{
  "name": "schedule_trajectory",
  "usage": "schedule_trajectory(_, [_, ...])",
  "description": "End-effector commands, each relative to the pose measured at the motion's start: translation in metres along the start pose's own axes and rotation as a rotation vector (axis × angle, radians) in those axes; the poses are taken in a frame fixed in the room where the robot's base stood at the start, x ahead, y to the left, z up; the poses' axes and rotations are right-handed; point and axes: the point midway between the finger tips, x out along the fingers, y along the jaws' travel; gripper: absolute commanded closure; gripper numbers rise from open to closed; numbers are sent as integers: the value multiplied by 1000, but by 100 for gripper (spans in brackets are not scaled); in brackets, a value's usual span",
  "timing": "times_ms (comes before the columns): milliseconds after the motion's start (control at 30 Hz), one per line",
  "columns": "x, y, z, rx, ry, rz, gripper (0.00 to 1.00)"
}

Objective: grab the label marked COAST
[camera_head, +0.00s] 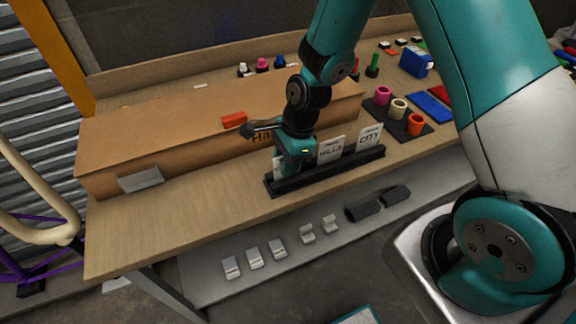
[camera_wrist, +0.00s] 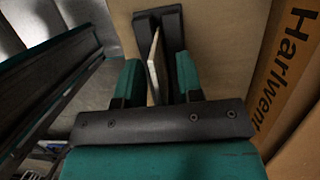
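A black rack (camera_head: 325,174) near the table's front edge holds upright white labels. The middle one reads HILLS (camera_head: 331,151) and the right one CITY (camera_head: 369,137). A leftmost label (camera_head: 278,169) is mostly hidden behind my gripper (camera_head: 294,162), and its word cannot be read; no label in view legibly shows COAST. In the wrist view a thin label (camera_wrist: 155,66) stands edge-on in the rack (camera_wrist: 172,22), between the two fingers of my gripper (camera_wrist: 159,76). The fingers are apart, with gaps showing beside the label.
A long cardboard box (camera_head: 190,132) lies behind the rack, with an orange block (camera_head: 234,120) on top. Coloured rings on a dark mat (camera_head: 396,120) and a blue pad (camera_head: 430,106) lie to the right. The table's front left (camera_head: 160,220) is clear.

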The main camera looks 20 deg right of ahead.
Motion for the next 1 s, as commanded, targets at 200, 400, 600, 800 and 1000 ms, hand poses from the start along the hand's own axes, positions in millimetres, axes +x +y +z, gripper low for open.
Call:
schedule_trajectory(200, [0,0,0,0,0,-1,75])
schedule_trajectory(400, [0,0,0,0,0,-1,100])
schedule_trajectory(600, [0,0,0,0,0,-1,100])
schedule_trajectory(800, [-6,-1,2,0,-1,-3,100])
schedule_trajectory(1000, [-30,-1,8,-2,-1,-6,100])
